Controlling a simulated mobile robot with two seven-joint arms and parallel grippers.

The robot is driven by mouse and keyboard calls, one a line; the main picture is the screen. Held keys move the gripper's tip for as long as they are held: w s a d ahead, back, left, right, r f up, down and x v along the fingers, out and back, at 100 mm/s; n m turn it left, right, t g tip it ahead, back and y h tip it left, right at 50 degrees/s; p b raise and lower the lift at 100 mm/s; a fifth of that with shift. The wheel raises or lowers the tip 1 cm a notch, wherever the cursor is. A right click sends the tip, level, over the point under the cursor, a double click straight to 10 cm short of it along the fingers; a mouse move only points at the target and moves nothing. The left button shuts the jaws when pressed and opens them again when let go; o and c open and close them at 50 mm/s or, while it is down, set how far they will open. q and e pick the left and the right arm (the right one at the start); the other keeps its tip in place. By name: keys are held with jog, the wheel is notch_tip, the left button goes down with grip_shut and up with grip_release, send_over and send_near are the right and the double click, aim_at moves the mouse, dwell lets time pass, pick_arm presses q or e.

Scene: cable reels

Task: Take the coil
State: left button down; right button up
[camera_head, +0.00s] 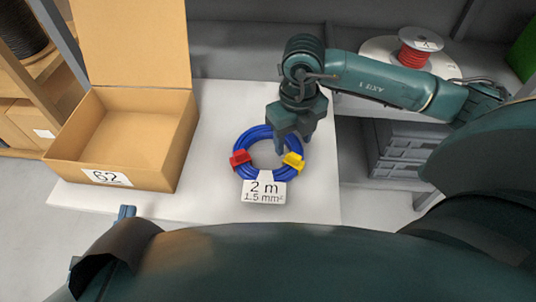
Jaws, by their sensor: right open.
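The coil (247,140) is a ring of blue cable lying flat on the white table, with a red clip (240,159) on its left and a yellow clip (293,161) on its right. A white tag (264,191) at its near side reads 2 m, 1.5 mm². My right gripper (292,143) points down over the coil's far right part, open, its fingers overlapping the ring in the picture. Whether they touch the cable I cannot tell. Of my left gripper only a small teal part (126,213) seems to show at the lower left; its jaws are hidden.
An open cardboard box (120,180) labelled 62 stands left of the coil, its lid raised. A red cable reel (415,52) stands on the shelf at the back right. Grey drawers (400,150) are below. The white table (215,205) is clear between box and coil.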

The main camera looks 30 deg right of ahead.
grip_shut()
dwell(0.6)
